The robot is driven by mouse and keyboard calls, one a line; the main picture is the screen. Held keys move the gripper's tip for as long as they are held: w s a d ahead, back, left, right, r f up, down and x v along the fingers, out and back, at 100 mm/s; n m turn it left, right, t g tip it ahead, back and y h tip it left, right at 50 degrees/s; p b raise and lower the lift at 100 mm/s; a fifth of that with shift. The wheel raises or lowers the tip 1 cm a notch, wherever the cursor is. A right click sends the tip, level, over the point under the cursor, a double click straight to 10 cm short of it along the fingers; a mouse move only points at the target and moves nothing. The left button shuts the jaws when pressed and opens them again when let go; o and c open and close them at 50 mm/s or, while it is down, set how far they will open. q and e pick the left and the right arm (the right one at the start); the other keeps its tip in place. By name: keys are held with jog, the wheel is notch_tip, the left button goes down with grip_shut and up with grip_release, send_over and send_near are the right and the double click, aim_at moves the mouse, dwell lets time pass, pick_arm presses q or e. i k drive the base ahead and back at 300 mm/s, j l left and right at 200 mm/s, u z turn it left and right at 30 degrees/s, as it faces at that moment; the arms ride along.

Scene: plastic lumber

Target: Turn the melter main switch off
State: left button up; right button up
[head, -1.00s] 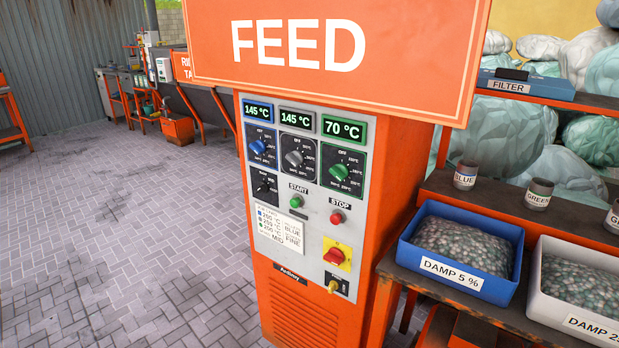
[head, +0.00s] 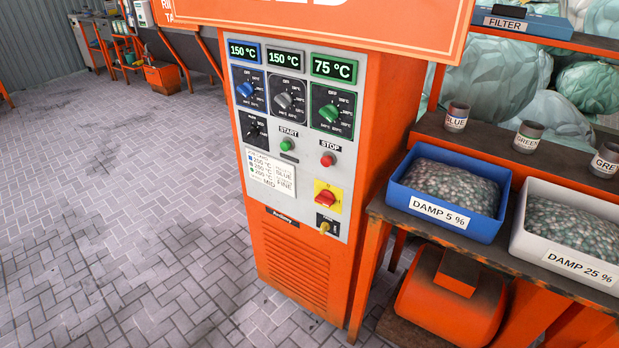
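The orange melter cabinet (head: 285,262) stands in the middle of the head view with a grey control panel. The likely main switch (head: 326,197) is a red rotary handle on a yellow plate, low on the panel's right side. Its handle looks roughly sideways, but I cannot read its position marks. Above it are a red STOP button (head: 327,160) and a green START button (head: 287,145). Below it is a small brass-coloured knob or key (head: 325,228) on a black plate. Three displays read 150 °C, 150 °C and 75 °C. Neither of my grippers shows.
To the right, a bench holds a blue tray (head: 487,230) labelled DAMP 5 % and a white tray (head: 519,248) labelled DAMP 25 %. Several labelled cups stand behind them. An orange tank (head: 420,303) sits under the bench. The paved floor (head: 120,220) in front and left is open.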

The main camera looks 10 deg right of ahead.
aim_at(325, 197)
jog(key=i+j+z, duration=0.1)
jog(key=j, duration=0.2)
jog(key=i+j+z, duration=0.25)
jog(key=j, duration=0.35)
jog(key=i+j+z, duration=0.25)
jog(key=j, duration=0.45)
jog(key=i, duration=0.1)
